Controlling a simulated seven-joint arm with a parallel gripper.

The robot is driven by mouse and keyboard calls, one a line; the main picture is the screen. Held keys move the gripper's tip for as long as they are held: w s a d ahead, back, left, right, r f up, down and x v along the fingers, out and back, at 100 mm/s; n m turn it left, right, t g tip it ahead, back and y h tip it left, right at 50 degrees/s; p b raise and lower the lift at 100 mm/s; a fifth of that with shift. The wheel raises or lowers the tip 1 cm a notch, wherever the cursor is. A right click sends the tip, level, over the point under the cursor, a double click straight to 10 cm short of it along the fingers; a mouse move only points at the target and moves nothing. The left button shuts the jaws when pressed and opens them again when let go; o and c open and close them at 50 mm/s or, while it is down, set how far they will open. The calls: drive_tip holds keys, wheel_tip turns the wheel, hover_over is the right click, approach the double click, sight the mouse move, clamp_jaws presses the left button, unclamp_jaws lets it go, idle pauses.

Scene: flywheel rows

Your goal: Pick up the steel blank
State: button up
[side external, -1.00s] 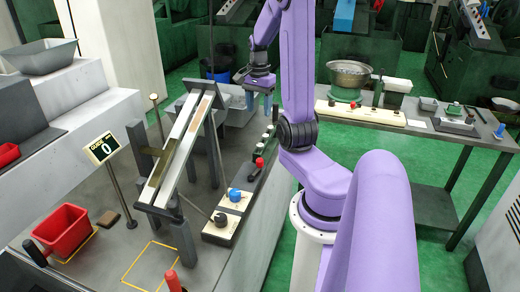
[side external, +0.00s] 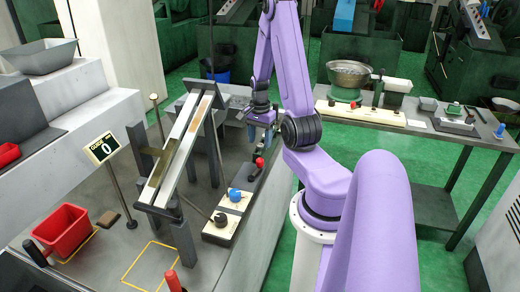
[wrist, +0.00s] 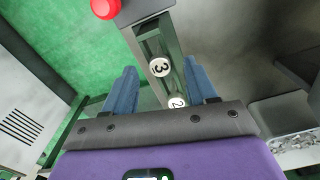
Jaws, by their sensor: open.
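My gripper (side external: 261,136) is open and points down over a narrow dark green rack on the near bench. In the wrist view its two blue fingers (wrist: 160,66) stand on either side of this rack (wrist: 148,47). Two round pale-faced pieces sit in the rack, one marked 3 (wrist: 160,67) and one marked 2 (wrist: 177,102). The 3 lies between the fingers; the 2 lies closer to the palm and is partly hidden by it. Nothing is held. I cannot tell which piece is the steel blank. In the side view my fingers mostly hide the rack.
A red knob (wrist: 105,8) stands at the rack's end. A sloped twin-rail ramp (side external: 178,150) stands left of my gripper. A control plate with a blue knob (side external: 234,194) lies in front. A red bin (side external: 62,232) and a counter sign reading 0 (side external: 104,148) are further left.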

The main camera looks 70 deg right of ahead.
drive_tip(key=shift+f, duration=0.55)
drive_tip(key=shift+c, duration=0.3)
drive_tip(key=c, duration=1)
drive_tip(key=shift+r, duration=0.1)
